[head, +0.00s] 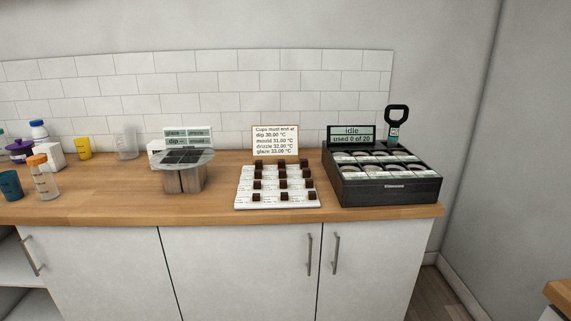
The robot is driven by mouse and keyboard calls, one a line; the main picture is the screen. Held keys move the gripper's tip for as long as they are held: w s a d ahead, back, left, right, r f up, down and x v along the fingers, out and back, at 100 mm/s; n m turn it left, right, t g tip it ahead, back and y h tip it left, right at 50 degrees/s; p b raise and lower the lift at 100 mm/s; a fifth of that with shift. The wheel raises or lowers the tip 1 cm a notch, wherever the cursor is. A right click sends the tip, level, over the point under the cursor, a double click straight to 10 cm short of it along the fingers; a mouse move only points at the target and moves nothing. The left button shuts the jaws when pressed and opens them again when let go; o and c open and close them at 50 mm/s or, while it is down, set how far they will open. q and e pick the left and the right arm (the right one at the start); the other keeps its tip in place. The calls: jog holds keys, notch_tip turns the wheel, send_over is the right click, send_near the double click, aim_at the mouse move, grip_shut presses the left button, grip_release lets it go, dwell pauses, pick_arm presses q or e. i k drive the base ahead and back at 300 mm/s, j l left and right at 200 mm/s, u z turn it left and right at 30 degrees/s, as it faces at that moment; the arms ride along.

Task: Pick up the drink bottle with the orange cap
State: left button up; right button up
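The drink bottle with the orange cap (42,178) stands upright at the left of the wooden counter. Its body is clear and its cap is orange. A teal cup (11,185) stands close to its left, and a white box (51,155) is just behind it. Neither of my grippers shows in the head view.
The wooden counter (110,203) is bare right of the bottle. Behind are a yellow cup (83,148), a clear cup (126,142), a purple-lidded container (20,150) and a blue-capped bottle (39,130).

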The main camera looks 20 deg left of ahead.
aim_at(45, 184)
jog(key=i+j, duration=0.1)
jog(key=j, duration=0.2)
jog(key=i+j, duration=0.1)
jog(key=j, duration=0.25)
jog(key=i+j, duration=0.1)
jog(key=j, duration=0.2)
jog(key=i+j+u, duration=0.1)
jog(key=j, duration=1.9)
